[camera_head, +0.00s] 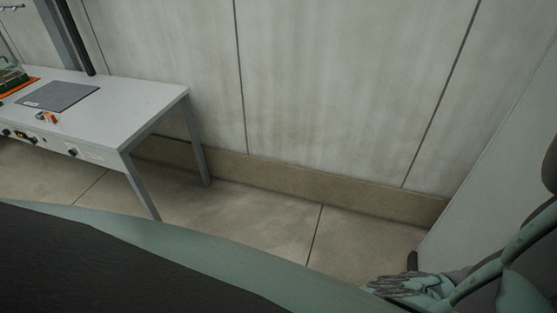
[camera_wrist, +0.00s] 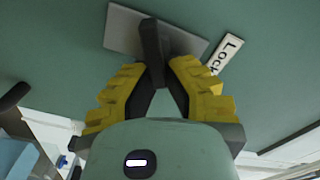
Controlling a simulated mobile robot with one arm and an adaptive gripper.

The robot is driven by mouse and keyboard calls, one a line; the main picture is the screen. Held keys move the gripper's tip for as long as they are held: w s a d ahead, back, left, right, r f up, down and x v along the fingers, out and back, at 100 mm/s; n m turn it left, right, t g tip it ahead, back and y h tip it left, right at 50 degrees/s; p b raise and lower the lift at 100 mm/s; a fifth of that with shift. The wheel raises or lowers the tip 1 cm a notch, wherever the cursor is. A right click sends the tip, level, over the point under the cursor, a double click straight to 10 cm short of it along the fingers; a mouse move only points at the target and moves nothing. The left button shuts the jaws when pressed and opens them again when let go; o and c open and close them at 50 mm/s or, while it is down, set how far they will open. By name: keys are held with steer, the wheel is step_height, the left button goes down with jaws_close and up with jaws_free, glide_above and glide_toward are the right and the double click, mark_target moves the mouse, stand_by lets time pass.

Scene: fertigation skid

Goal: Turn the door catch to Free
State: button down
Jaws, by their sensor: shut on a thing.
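In the wrist view, the door catch (camera_wrist: 151,40) is a dark lever on a light grey plate (camera_wrist: 123,28), fixed to a green door surface (camera_wrist: 60,45). A white label reading "Lock" (camera_wrist: 228,53) sits to the right of the plate, partly covered by a finger. My gripper (camera_wrist: 157,78), with yellow ribbed fingers, is shut on the lower end of the lever. The lever points roughly up and down in this view. Its gripped end is partly hidden between the fingertips. No "Free" label is visible. The catch cannot be made out in the head view.
In the head view, a white table (camera_head: 150,98) with a grey mat (camera_head: 58,95) and small items stands at the left by the wall. A pale panel (camera_head: 490,175) rises at the right. Bare tiled floor (camera_head: 265,215) lies between them.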

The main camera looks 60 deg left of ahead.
steer(key=m+b, duration=0.2)
steer(key=f+m+b, duration=0.1)
steer(key=m+b, duration=0.1)
steer(key=shift+s+f+b, duration=0.15)
steer(key=shift+f+b, duration=0.05)
steer(key=shift+b, duration=0.2)
steer(key=shift+m+b, duration=0.9)
steer(key=shift+b, duration=0.05)
steer(key=c, duration=1)
jaws_free()
steer(key=shift+s+a, duration=0.15)
steer(key=shift+a, duration=0.2)
steer(key=shift+v, duration=5.6)
